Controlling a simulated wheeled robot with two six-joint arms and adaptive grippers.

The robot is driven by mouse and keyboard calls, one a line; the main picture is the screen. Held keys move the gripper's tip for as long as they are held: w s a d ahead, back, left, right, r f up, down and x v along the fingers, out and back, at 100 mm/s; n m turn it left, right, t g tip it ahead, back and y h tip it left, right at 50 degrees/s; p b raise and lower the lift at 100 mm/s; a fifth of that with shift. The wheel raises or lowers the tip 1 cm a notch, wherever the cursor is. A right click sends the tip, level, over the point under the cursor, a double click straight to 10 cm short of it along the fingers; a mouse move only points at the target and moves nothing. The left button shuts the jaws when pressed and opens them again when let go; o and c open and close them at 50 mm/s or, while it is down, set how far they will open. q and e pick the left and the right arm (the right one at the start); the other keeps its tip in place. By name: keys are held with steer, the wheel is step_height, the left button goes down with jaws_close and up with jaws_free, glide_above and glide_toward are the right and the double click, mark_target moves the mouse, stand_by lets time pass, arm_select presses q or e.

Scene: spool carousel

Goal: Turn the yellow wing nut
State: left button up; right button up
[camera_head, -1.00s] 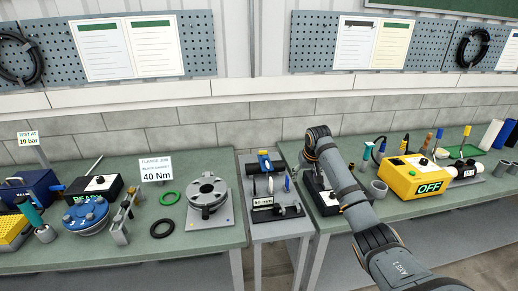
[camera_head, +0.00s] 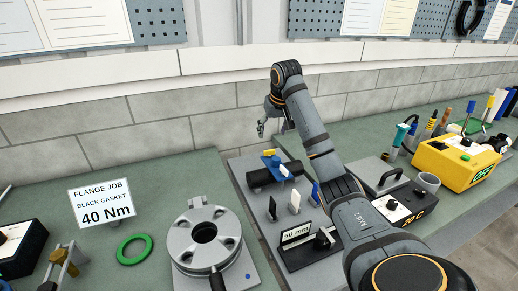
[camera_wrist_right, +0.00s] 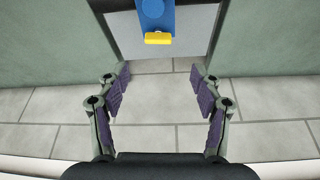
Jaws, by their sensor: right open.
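The yellow wing nut (camera_head: 269,152) sits on top of a blue block (camera_head: 276,163) at the back of the narrow middle bench. In the right wrist view the yellow wing nut (camera_wrist_right: 158,38) shows at the top centre, on the blue block (camera_wrist_right: 157,15). My right gripper (camera_head: 261,130) is above and behind the nut in the head view, apart from it. In the right wrist view my right gripper (camera_wrist_right: 160,85) is open and empty, with its fingers spread either side of the wall beyond the nut. My left gripper is not in view.
A black cylinder (camera_head: 262,176) lies by the blue block. A "50 mm" sign (camera_head: 296,234) and small upright plates stand nearer on the middle bench. A grey flange (camera_head: 205,237) is on the left bench, a yellow box (camera_head: 455,160) on the right. A brick wall (camera_head: 140,135) closes the back.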

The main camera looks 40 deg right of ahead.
mark_target(269, 153)
steer(key=shift+s+d+f+b, duration=0.1)
steer(key=shift+s+f+b, duration=0.4)
steer(key=shift+b, duration=0.4)
steer(key=x, duration=0.5)
steer(key=b+x, duration=0.1)
steer(key=x, duration=0.1)
steer(key=shift+w+d+f, duration=0.1)
steer(key=shift+w+f, duration=0.1)
steer(key=shift+w, duration=0.35)
steer(key=shift+d+f, duration=0.1)
steer(key=shift+f, duration=0.3)
steer(key=shift+w+f, duration=0.2)
steer(key=shift+f, duration=0.05)
steer(key=shift+w+f, duration=0.1)
steer(key=shift+f, duration=0.05)
steer(key=c, duration=1.1)
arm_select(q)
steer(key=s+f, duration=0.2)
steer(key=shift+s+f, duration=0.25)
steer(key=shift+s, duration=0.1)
arm_select(e)
steer(key=shift+c, duration=0.2)
